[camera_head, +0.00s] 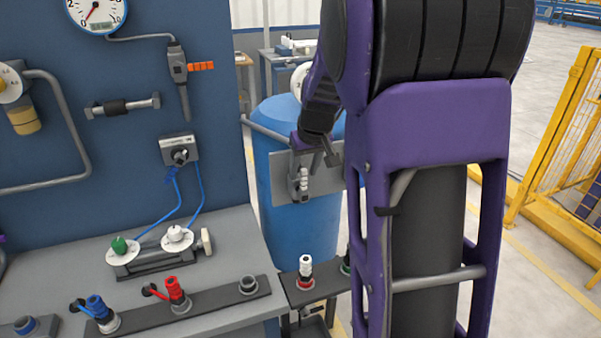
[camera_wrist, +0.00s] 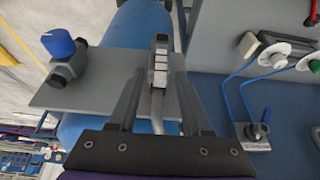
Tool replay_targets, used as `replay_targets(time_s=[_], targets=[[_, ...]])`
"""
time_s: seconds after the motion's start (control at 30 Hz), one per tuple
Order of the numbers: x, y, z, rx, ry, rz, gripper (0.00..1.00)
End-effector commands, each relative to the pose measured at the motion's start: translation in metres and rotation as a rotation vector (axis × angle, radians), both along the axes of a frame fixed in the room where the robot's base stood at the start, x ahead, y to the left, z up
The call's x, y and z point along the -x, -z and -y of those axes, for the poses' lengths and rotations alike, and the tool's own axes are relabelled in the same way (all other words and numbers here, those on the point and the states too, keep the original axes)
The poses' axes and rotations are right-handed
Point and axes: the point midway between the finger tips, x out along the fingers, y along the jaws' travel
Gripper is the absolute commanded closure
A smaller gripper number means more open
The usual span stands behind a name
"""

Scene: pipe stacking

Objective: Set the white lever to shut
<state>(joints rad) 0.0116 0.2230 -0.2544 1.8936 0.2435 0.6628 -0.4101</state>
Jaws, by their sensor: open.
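The white lever (camera_wrist: 160,63), with dark bands, sits on a grey plate (camera_wrist: 100,88) in front of a blue barrel. In the head view the lever (camera_head: 304,180) hangs at the left part of the plate (camera_head: 325,178) and points roughly up and down. My gripper (camera_wrist: 158,84) is open, with one finger on each side of the lever in the wrist view. It has not closed on the lever; I cannot tell whether a finger touches it. In the head view my gripper (camera_head: 318,154) is just above and right of the lever, partly hidden by my arm.
A blue knob valve (camera_wrist: 60,52) stands on the plate's other end. The blue barrel (camera_head: 300,235) is behind the plate. A blue panel (camera_head: 120,80) and a bench with colored connectors (camera_head: 172,291) lie to the left. A yellow fence (camera_head: 570,120) stands at right.

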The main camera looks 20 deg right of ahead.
Motion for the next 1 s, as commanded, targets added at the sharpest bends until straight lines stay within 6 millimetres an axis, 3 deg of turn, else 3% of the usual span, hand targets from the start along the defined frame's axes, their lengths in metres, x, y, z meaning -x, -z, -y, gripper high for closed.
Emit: replay_targets(time_s=[0.4, 0.67, 1.0], targets=[[0.0004, 0.0068, 0.0006, 0.0, 0.0, 0.0, 0.51], [0.0005, 0.0066, 0.0006, 0.0, 0.0, 0.0, 0.98], [0.0004, 0.0066, 0.0006, 0.0, 0.0, 0.0, 1.0]])
